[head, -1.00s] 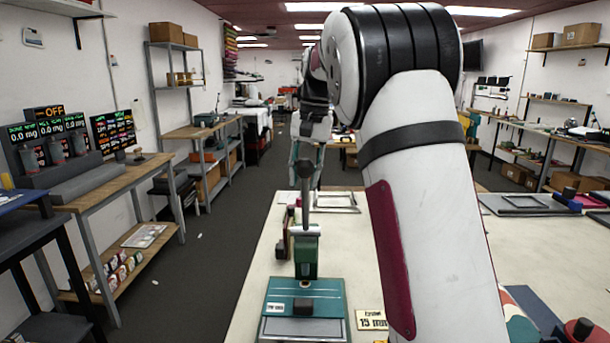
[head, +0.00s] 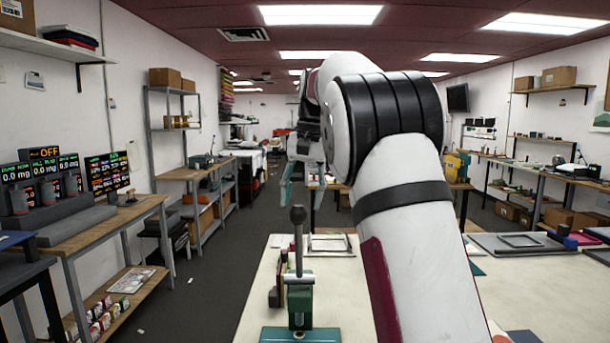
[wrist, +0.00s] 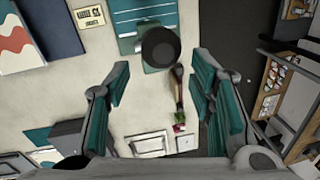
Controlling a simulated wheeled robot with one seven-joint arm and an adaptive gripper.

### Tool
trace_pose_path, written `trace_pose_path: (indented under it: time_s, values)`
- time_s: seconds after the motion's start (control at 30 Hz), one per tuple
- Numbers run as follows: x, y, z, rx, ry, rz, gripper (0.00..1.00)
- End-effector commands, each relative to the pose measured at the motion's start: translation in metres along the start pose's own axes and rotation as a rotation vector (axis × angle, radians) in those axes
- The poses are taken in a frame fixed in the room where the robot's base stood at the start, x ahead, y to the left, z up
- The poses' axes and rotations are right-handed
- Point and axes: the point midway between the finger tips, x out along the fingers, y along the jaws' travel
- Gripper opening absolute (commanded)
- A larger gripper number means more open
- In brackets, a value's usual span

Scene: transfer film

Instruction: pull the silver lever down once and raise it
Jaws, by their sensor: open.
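The silver lever (head: 298,250) stands upright on a green press (head: 300,305) on the near part of the pale table in the head view. A dark round knob (head: 298,214) tops it. In the wrist view the knob (wrist: 160,47) lies just beyond the fingertips, roughly centred between them. My gripper (head: 303,180) is open and empty, its teal fingers apart and pointing down in the head view. The fingers (wrist: 160,75) also show spread in the wrist view. I see no contact with the lever. The rod is mostly hidden beneath the knob in the wrist view.
A label card (wrist: 89,16) and a blue panel (wrist: 49,32) lie on the table. A metal frame (head: 330,245) lies behind the press. Displays (head: 45,175) reading OFF and 0.0 mg stand on the left bench. Dark floor runs between the benches and table.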

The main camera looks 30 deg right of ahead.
Motion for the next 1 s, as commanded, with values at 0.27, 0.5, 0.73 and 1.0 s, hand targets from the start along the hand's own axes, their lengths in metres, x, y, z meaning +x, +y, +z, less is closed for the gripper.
trace_pose_path:
  time_s: [0.27, 0.5, 0.73, 1.0]
  values:
    - [-0.043, 0.0, -0.002, 0.0, 0.003, -0.001, 0.49]
    - [-0.059, 0.0, -0.001, 0.0, 0.001, 0.0, 0.49]
    - [-0.061, 0.0, 0.0, 0.0, 0.0, 0.0, 0.49]
    - [-0.061, 0.0, 0.0, 0.0, 0.0, 0.0, 0.49]
